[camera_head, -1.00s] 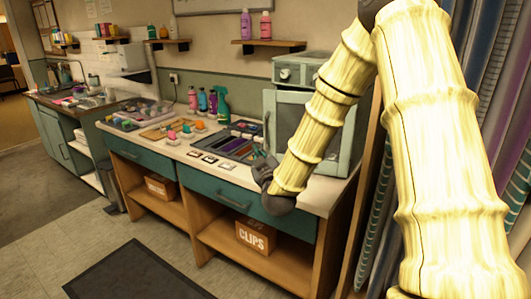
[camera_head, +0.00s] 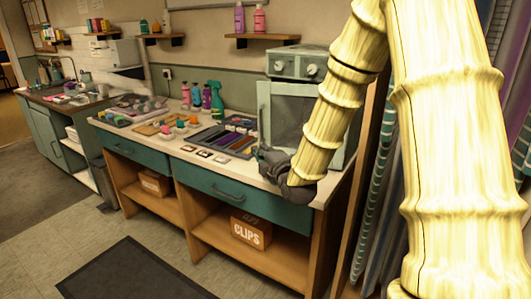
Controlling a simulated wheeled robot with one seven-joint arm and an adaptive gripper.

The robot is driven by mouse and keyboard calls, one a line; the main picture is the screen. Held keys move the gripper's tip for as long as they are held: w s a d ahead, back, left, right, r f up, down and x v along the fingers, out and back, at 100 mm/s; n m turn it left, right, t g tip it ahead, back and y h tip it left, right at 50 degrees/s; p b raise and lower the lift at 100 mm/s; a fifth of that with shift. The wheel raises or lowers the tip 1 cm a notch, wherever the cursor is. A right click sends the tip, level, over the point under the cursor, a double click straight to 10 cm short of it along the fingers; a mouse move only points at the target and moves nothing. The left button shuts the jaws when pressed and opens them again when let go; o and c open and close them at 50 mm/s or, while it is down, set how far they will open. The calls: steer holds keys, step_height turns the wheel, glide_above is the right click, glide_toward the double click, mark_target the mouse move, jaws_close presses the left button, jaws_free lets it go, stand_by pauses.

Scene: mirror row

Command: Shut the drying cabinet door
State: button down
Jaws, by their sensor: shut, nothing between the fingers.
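The drying cabinet (camera_head: 290,65) is a pale green box with two knobs on top, standing at the right end of the counter. Its door (camera_head: 264,100) has a pale frame around a dark pane, with a handle at the left edge. My arm covers the door's right part, so I cannot tell whether it is fully flush or slightly ajar. My gripper (camera_head: 265,155) is dark grey, shut and empty. It is just above the counter, in front of the door's lower left corner. I cannot tell whether it touches the door.
A clips box (camera_head: 251,230) sits on the shelf below. Tall fabric rolls (camera_head: 378,215) stand at the right. The floor in front is open.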

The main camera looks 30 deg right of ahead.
steer(key=w+d+p, duration=0.1)
steer(key=w+d, duration=0.2)
steer(key=w, duration=0.5)
steer(key=shift+w+d, duration=0.3)
steer(key=shift+r, duration=0.1)
